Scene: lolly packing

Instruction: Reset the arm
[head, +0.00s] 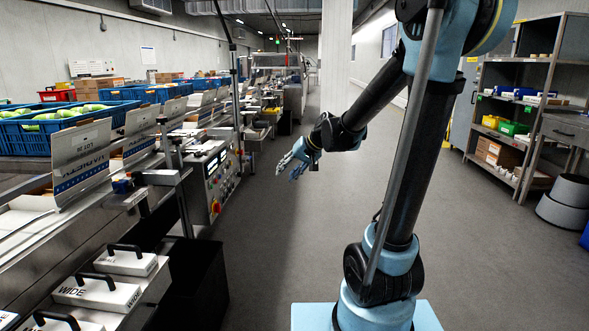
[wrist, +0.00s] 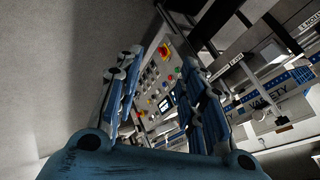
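My gripper (head: 292,160) hangs in mid-air over the aisle floor in the head view, to the right of the packing line and at the end of my raised, bent arm. In the wrist view my gripper (wrist: 165,95) shows its two blue fingers spread apart, with nothing between them. Beyond the fingers is a control panel (wrist: 160,90) with coloured buttons and a small screen. The same control panel (head: 217,182) stands on the side of the line in the head view, left of my gripper and apart from it.
The packing line runs along the left, with blue crates (head: 60,127) and VARIETY cartons (head: 82,160). Handled WIDE blocks (head: 97,292) lie at the near left, beside a black bin (head: 198,285). The aisle floor (head: 270,240) is clear.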

